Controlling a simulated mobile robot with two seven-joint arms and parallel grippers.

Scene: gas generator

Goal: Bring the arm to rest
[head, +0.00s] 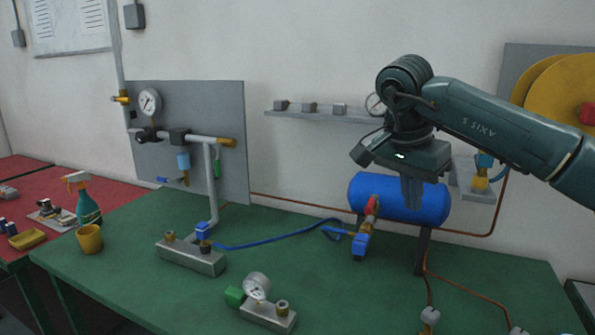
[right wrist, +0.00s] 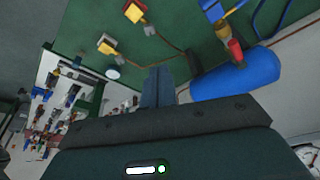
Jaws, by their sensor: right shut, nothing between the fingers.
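My right gripper (head: 411,192) hangs from the dark green arm that comes in from the right in the head view. It points down, in front of the blue tank (head: 430,201) and overlapping it in the picture. Its fingers are together with nothing between them. In the right wrist view the closed fingers (right wrist: 158,88) show at the middle, with the blue tank (right wrist: 235,75) to their right. I cannot tell how far the fingers are from the tank. My left gripper is in neither view.
A blue hose (head: 270,240) crosses the tabletop. A shelf (head: 325,116) is on the wall behind.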

